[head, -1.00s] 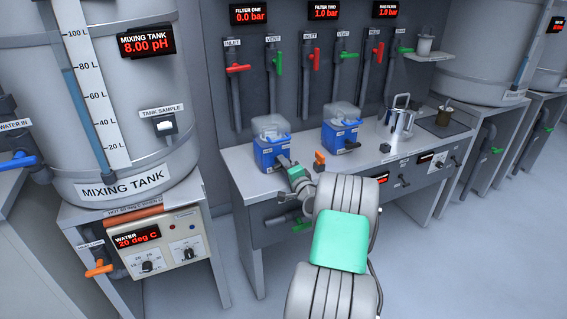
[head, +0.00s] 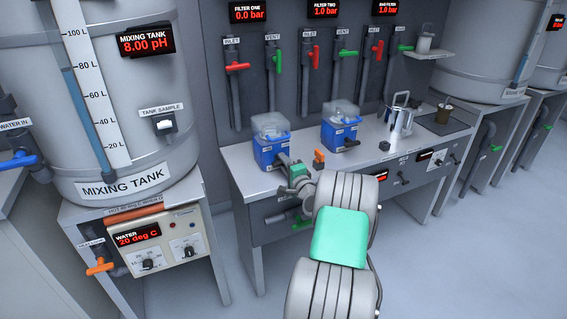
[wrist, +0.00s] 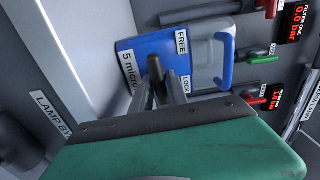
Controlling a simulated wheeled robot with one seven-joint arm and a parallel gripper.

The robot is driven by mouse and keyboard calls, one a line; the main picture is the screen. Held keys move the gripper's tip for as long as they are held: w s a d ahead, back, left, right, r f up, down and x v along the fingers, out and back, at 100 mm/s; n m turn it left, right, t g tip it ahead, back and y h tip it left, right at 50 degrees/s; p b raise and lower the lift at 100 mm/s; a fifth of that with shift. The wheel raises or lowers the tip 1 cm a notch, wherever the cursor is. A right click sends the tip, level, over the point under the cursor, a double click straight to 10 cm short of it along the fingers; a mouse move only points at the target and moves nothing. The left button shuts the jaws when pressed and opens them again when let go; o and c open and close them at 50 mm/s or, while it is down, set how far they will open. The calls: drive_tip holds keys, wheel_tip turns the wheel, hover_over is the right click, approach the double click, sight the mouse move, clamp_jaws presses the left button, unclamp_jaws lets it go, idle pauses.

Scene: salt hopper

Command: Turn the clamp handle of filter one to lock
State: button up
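Filter one (head: 270,153) is a blue block with a clear top on the bench in the head view; its blue body (wrist: 135,46) fills the upper middle of the wrist view. Its dark clamp handle (wrist: 155,68) stands beside the FREE label (wrist: 181,42) and the LOCK label (wrist: 186,84), pointing down toward my gripper. My gripper (wrist: 160,88) has its two fingers on either side of the handle, appearing closed on it; the contact is partly hidden. In the head view my gripper (head: 290,170) is at the front of filter one, below its top.
Filter two (head: 340,132) stands to the right with its own handle. Red and green valve handles line the wall behind. The mixing tank (head: 110,95) is at left. A metal jug (head: 399,120) stands farther right.

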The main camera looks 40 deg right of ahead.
drive_tip(key=o, duration=0.3)
drive_tip(key=v, duration=0.7)
drive_tip(key=shift+s+a, duration=0.1)
drive_tip(key=shift+s, duration=0.3)
